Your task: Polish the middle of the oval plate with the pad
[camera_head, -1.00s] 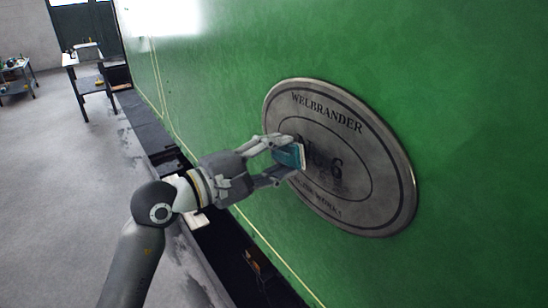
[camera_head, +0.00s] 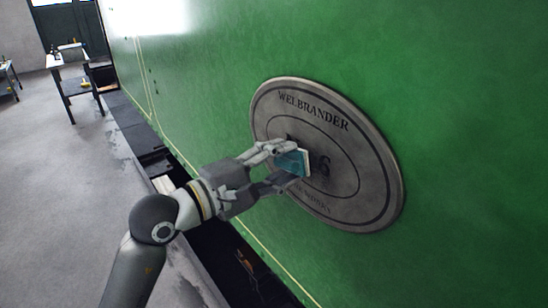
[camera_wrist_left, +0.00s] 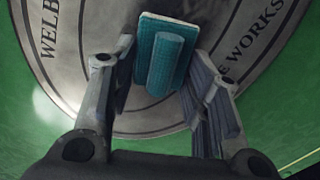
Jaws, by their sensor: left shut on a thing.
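The oval plate (camera_head: 367,193) is grey metal with dark raised lettering and rings, fixed on the green tram side. The pad (camera_head: 291,162) is a teal block with a pale face turned towards the plate. My left gripper (camera_head: 292,163) is shut on the pad and holds it over the plate's middle, covering part of the number. Whether the pad's face touches the plate I cannot tell. In the left wrist view the pad (camera_wrist_left: 148,65) shows its ridge between the two fingers (camera_wrist_left: 160,85), with the plate (camera_wrist_left: 205,20) behind it. My right gripper is not in view.
The green tram side (camera_head: 460,120) fills the right of the head view. Below it runs a dark pit or gap (camera_head: 215,240). A small table (camera_head: 72,75) stands at the far left on the open grey floor (camera_head: 60,170).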

